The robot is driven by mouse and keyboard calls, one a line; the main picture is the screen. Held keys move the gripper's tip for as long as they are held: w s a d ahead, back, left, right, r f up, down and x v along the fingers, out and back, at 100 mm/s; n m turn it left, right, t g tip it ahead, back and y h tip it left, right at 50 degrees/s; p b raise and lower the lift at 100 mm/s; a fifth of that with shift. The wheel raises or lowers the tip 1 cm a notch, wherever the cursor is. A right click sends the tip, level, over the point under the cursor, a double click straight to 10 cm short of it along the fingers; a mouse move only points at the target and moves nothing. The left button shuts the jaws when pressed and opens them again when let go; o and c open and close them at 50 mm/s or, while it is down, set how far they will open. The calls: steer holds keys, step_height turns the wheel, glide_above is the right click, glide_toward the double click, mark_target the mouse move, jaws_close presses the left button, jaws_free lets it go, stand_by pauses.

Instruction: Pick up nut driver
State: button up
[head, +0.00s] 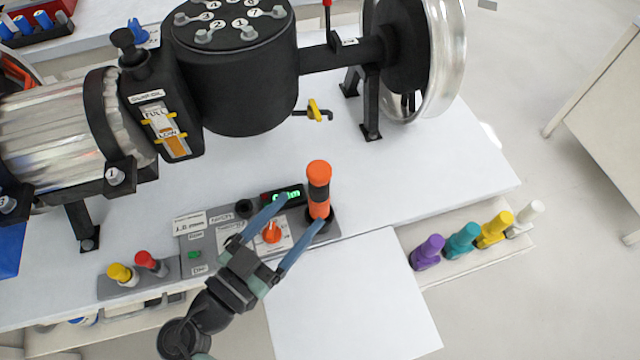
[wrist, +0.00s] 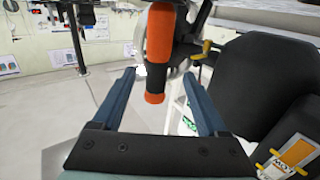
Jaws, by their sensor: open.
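The nut driver (head: 319,188), with an orange and black handle, stands upright at the right end of a grey control panel on the white table. In the wrist view its handle (wrist: 160,45) shows beyond and between my fingertips. My gripper (head: 300,215) is open, with two blue fingers over the panel. In the head view the fingertips appear close to the driver's lower part, one at its left and one in front. I cannot tell whether they touch it. The open fingers also show in the wrist view (wrist: 160,85). The driver's lower end is hidden in the wrist view.
The panel (head: 225,238) carries an orange knob (head: 271,233) and a green display (head: 287,196). A black cylinder rig (head: 235,90) and a silver wheel (head: 450,60) stand behind. Purple (head: 428,250), teal, yellow and white-capped tools stand on a lower shelf at right. Bare table lies right of the driver.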

mark_target(312, 198)
steer(key=x, duration=0.5)
steer(key=shift+p, duration=0.4)
steer(key=x, duration=0.3)
steer(key=p+x, duration=0.1)
steer(key=shift+d+f, duration=0.25)
steer(key=shift+d, duration=0.05)
jaws_close()
steer(key=shift+r, duration=0.1)
